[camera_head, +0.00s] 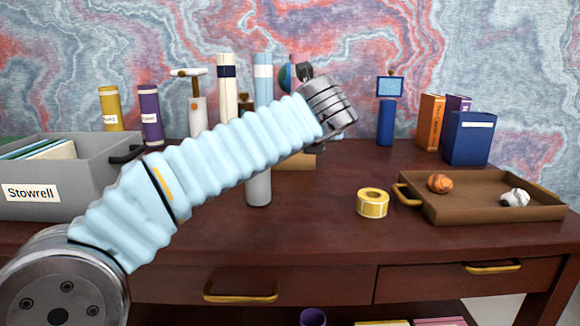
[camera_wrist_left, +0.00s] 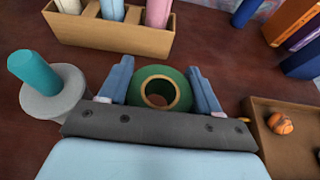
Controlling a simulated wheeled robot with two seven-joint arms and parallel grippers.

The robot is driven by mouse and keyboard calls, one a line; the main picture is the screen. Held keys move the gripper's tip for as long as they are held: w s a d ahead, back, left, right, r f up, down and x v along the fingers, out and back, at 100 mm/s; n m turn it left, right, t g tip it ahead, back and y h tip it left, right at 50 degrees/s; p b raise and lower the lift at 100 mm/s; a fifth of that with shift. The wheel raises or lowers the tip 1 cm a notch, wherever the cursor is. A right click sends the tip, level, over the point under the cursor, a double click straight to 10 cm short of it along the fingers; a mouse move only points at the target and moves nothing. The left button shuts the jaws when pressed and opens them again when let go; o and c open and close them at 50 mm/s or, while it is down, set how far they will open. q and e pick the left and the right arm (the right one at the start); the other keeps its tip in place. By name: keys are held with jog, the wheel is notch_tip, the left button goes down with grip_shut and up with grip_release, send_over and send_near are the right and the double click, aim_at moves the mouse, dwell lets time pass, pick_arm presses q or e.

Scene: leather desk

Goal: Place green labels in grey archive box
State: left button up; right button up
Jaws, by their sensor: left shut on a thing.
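A roll of green labels (camera_wrist_left: 163,71) sits between the two fingers of my left gripper (camera_wrist_left: 161,88) in the left wrist view, and the fingers are shut on it. In the head view my left arm reaches right across the desk, and its wrist hides the roll and the fingers. I cannot tell how high the roll is above the desk. The grey archive box (camera_head: 88,183), labelled "Stowrell", stands at the far left in the head view, with folders in it. My right gripper is not in view.
A teal-handled item with a grey round base (camera_wrist_left: 52,98) and a wooden holder (camera_wrist_left: 105,35) are near the gripper.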

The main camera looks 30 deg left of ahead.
pick_arm(q)
jog(key=w+a+f, duration=0.4)
jog(key=w+f, duration=0.1)
jog(key=w+a+f+p, duration=0.1)
jog(key=w+a+f, duration=0.1)
jog(key=w+f, duration=0.1)
jog(key=shift+a+f, duration=0.1)
jog(key=shift+a, duration=0.25)
jog(key=shift+w+f+b, duration=0.1)
jog(key=shift+f+b, duration=0.4)
jog(key=shift+f, duration=1.15)
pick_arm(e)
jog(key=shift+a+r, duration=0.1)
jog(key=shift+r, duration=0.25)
pick_arm(q)
jog(key=shift+f, duration=0.2)
jog(key=o, duration=1)
jog(key=shift+r, duration=0.1)
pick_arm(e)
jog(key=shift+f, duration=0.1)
pick_arm(q)
jog(key=shift+o, duration=0.2)
